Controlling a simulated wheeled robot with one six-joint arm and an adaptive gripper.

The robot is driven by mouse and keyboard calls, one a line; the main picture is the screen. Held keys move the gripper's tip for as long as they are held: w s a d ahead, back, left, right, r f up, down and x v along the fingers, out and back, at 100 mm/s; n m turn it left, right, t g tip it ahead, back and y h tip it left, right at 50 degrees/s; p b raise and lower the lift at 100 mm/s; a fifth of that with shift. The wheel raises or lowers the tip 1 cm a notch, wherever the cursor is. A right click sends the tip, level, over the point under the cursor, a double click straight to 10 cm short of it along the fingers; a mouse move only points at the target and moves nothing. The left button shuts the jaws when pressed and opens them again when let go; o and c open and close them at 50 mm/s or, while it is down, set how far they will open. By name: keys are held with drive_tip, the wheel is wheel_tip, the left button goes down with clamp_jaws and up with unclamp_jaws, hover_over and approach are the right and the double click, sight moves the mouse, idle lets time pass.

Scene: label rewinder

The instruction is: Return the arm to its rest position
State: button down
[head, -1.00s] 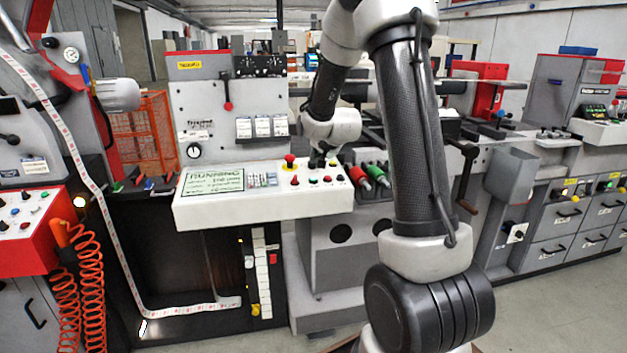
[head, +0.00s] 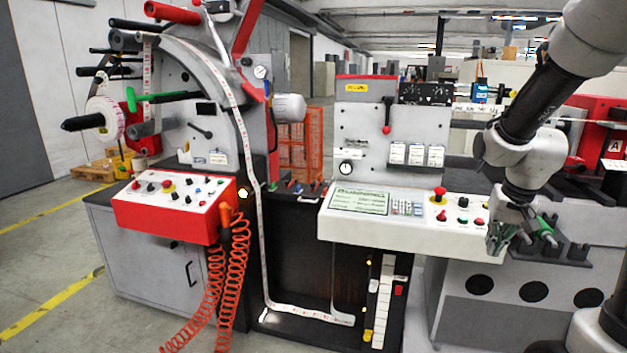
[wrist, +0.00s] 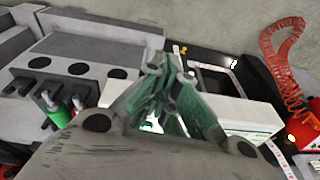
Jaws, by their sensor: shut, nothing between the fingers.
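My gripper (head: 503,236) is in the head view at the right, in front of the right end of the white control panel (head: 400,232). Its fingers are closed together with nothing held between them. In the wrist view the gripper (wrist: 165,88) fills the middle, its green-padded fingers brought together, with the white panel (wrist: 250,113) partly hidden behind it. My arm reaches in from the upper right of the head view, bent at the elbow.
Green-handled tools (head: 546,232) stand in a grey holder close to the gripper's right. The panel has a red mushroom button (head: 440,191). A red control box (head: 168,207) with orange coiled cables (head: 218,285) stands left.

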drive_tip(key=s+a+r+n, duration=0.2)
drive_tip(key=s+r, duration=0.4)
drive_tip(key=s, duration=0.3)
drive_tip(key=s+a+r+n+t, duration=0.1)
drive_tip(key=s+a+r+n, duration=0.1)
drive_tip(key=s+r, duration=0.4)
drive_tip(key=s+a, duration=0.1)
drive_tip(key=s, duration=0.2)
drive_tip(key=shift+s+a+t, duration=0.15)
drive_tip(key=shift+s+t, duration=0.15)
drive_tip(key=shift+s, duration=0.1)
drive_tip(key=shift+r, duration=0.1)
